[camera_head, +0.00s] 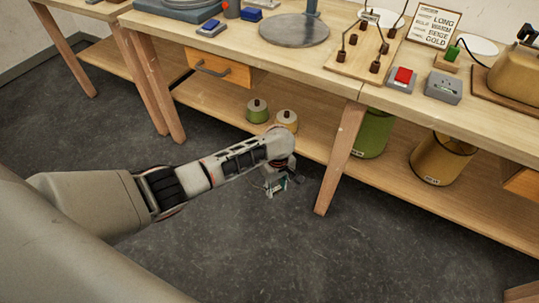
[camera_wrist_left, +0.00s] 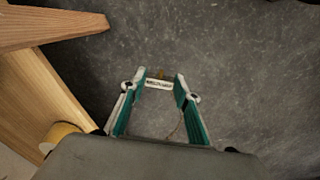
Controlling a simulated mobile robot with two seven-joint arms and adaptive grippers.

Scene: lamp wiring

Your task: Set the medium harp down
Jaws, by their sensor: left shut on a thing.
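My left gripper (camera_head: 277,187) hangs over the dark floor in front of the workbench, below tabletop height. In the left wrist view its two teal-lined fingers (camera_wrist_left: 159,88) are wide apart and shut on the medium harp. A pale lettered strip of the harp (camera_wrist_left: 158,84) spans the gap between the fingertips, with a small brass bit beyond it. The lettering is too small to read, and the rest of the harp is hard to make out. A wooden rack (camera_head: 345,62) with dark pegs and thin wires stands on the bench. My right gripper is not in view.
A lettered sign (camera_head: 433,25), a grey box with a red top (camera_head: 403,77) and a round grey plate (camera_head: 293,30) are on the bench. A table leg (camera_head: 342,155) is close right of the gripper. Spools and green and tan shades (camera_head: 443,158) occupy the lower shelf.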

